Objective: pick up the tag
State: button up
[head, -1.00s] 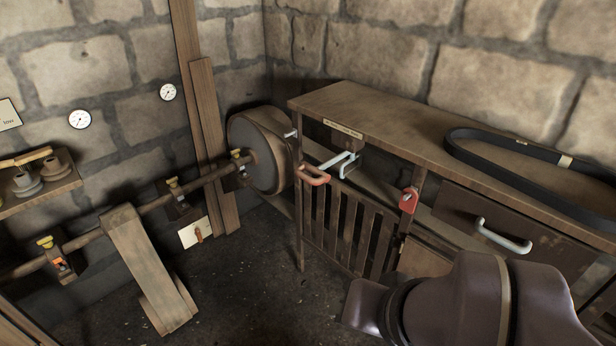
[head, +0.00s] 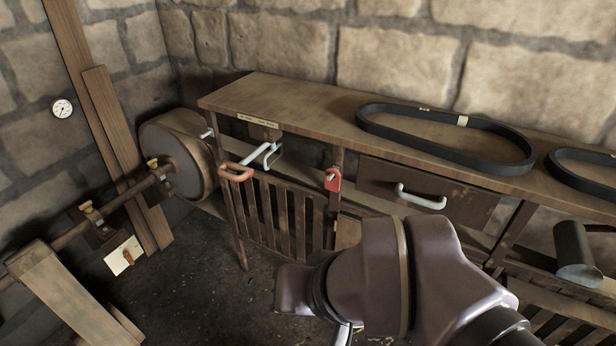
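A red tag-like piece (head: 333,180) hangs on the post at the right end of the slatted gate, below the bench top; I cannot tell whether it is a tag or a lock. A small pale tag (head: 462,121) sits on the far side of the black belt (head: 440,152) lying on the bench. A pale card with a brown piece on it (head: 123,256) is low at the left, by the planks. My arm crosses the lower middle in front of the bench. My gripper cannot be made out; a pale metal bit shows under the arm at the bottom edge.
The wooden bench (head: 290,97) runs along the wall, with a drawer with a white handle (head: 420,197). A shaft with a large drum (head: 180,150) is at left. Dark floor is open in front of the gate.

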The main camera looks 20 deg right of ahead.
aim_at(334, 186)
jog(key=i+j+z, duration=0.55)
jog(key=j, duration=0.25)
jog(key=i+j+z, duration=0.2)
jog(key=j, duration=0.15)
jog(key=i+j+z, duration=0.15)
jog(key=j, duration=0.15)
jog(key=i+j+z, duration=0.2)
jog(key=j, duration=0.15)
jog(key=j+z, duration=0.15)
jog(key=j, duration=0.25)
